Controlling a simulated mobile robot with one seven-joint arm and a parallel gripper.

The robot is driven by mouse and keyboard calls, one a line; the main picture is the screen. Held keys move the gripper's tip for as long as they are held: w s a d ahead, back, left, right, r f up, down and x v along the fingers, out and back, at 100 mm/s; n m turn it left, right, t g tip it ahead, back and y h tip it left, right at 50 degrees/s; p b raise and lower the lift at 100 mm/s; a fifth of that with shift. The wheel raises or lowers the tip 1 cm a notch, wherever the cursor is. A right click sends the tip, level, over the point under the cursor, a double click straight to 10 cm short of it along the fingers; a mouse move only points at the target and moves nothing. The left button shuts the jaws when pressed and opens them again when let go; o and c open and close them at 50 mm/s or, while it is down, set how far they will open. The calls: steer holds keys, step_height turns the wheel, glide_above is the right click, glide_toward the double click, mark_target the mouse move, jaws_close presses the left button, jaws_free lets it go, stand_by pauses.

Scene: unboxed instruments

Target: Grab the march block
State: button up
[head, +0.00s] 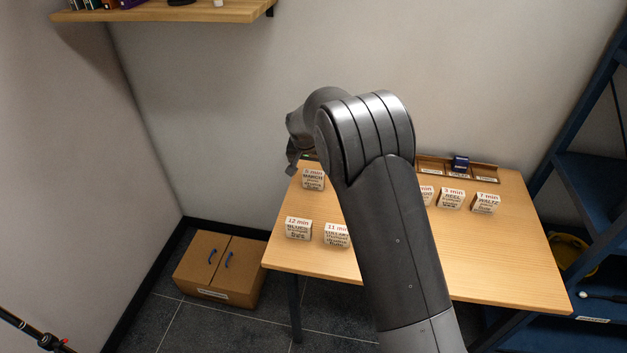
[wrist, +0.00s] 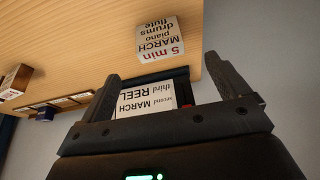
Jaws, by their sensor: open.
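The march block (head: 313,180) is a white block printed "5 min MARCH". It stands near the table's back left corner. In the wrist view the march block (wrist: 160,38) shows upside down, beyond the fingertips and apart from them, with "piano drums flute" also readable. My gripper (wrist: 165,70) is open, with nothing held between its fingers. In the head view my gripper (head: 292,158) is partly hidden by my arm, above and slightly left of the block. A white card (wrist: 147,98) reading "second MARCH third REEL" shows between the fingers, in a dark frame.
Other printed blocks stand on the table (head: 500,255): blues (head: 298,228), lullaby (head: 337,235), reel (head: 450,198), waltz (head: 486,203). A wooden tray (head: 432,165) holds a dark blue block (head: 460,163) at the back. My arm hides the table's middle.

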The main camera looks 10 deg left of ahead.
mark_target(313, 174)
steer(key=x, duration=1.1)
steer(key=shift+c, duration=0.4)
steer(key=c, duration=1)
